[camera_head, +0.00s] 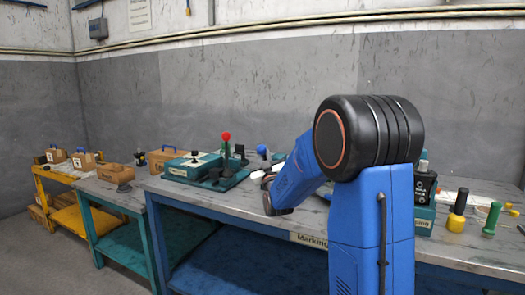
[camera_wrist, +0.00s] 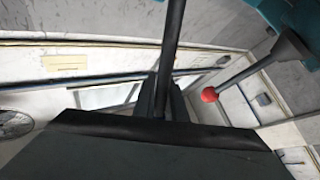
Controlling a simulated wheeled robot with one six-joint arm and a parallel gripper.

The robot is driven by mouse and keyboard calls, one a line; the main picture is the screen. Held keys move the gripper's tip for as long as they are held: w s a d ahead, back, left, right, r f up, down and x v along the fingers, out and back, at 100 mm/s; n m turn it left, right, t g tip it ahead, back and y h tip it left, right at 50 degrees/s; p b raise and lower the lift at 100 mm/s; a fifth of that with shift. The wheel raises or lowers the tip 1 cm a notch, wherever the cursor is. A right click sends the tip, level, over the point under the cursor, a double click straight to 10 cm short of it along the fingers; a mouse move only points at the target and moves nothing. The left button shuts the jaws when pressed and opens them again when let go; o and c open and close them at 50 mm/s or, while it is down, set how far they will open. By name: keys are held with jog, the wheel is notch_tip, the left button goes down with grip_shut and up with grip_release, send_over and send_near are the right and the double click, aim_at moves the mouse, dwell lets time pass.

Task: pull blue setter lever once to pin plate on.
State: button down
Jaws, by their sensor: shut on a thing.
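The blue setter lever shows in the head view as a blue round knob (camera_head: 262,149) above the bench, left of my blue arm. Its lower part is hard to make out there. In the wrist view a dark straight rod (camera_wrist: 173,45) runs down between the fingers of my gripper (camera_wrist: 165,100), which is shut on it. I take this rod to be the blue lever's shaft; its knob is not visible in the wrist view. The red-knobbed lever (camera_head: 226,137) stands upright left of it, and its red ball also shows in the wrist view (camera_wrist: 209,95). The plate cannot be made out.
A teal fixture (camera_head: 190,168) stands on the grey bench (camera_head: 180,194) to the left. On the right are a black device (camera_head: 424,184), a yellow-and-black tool (camera_head: 456,222) and a green peg (camera_head: 491,220). Cardboard boxes (camera_head: 84,160) sit on a yellow cart at far left.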

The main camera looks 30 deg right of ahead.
jog(key=c, duration=1.8)
grip_release()
jog(key=s+a+f, duration=0.1)
jog(key=s+a, duration=0.2)
jog(key=s, duration=1.1)
jog(key=shift+s+f, duration=0.2)
jog(key=shift+f, duration=0.1)
jog(key=shift+a, duration=0.1)
